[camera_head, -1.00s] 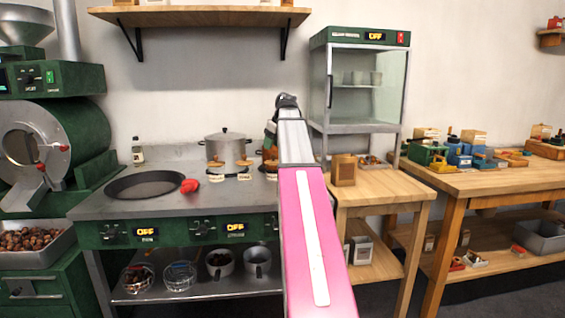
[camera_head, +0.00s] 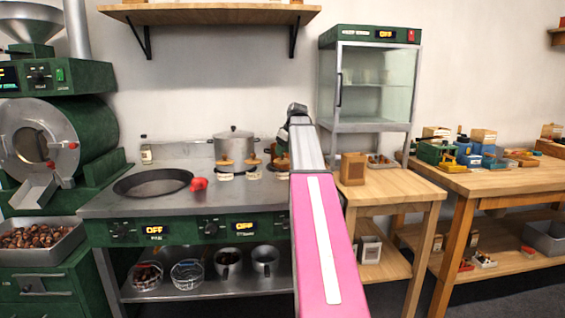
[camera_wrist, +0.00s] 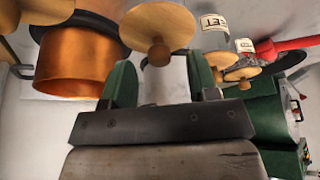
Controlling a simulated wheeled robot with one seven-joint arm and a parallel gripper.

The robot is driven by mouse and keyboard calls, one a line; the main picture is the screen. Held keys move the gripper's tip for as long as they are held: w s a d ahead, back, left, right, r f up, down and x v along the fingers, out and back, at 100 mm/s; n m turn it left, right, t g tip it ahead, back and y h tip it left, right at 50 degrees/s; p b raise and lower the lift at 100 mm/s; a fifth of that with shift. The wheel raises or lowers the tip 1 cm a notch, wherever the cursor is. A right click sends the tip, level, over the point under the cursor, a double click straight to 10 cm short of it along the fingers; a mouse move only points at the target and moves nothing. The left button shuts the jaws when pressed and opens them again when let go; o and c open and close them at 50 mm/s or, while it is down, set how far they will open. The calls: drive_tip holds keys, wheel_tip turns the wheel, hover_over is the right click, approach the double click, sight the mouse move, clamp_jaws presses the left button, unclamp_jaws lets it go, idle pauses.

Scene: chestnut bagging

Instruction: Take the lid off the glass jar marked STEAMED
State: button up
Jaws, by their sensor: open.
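Several jars with round wooden lids stand on the steel counter by the pot. In the head view one lidded jar (camera_head: 225,165) and another (camera_head: 252,166) show, with white labels too small to read. A third is partly hidden behind my arm. I cannot tell which is marked STEAMED. In the wrist view a wooden lid (camera_wrist: 157,27) with a round knob lies just beyond my gripper (camera_wrist: 163,84), apart from the green fingers. Two smaller-looking lids (camera_wrist: 243,72) are to the right. My gripper is open, with no lid in its jaws; my arm mostly hides it in the head view.
A steel pot (camera_head: 233,145) stands behind the jars. A black pan (camera_head: 152,182) and a red object (camera_head: 199,184) lie to the left. A glass cabinet (camera_head: 372,85) and a wooden box (camera_head: 353,168) are to the right. A copper-coloured vessel (camera_wrist: 75,62) is close in the wrist view.

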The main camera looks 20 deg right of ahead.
sight(282, 158)
drive_tip(key=x, duration=0.2)
drive_tip(key=shift+w+f, duration=0.1)
drive_tip(key=shift+f, duration=0.2)
drive_tip(key=c, duration=1)
drive_tip(key=shift+r, duration=0.1)
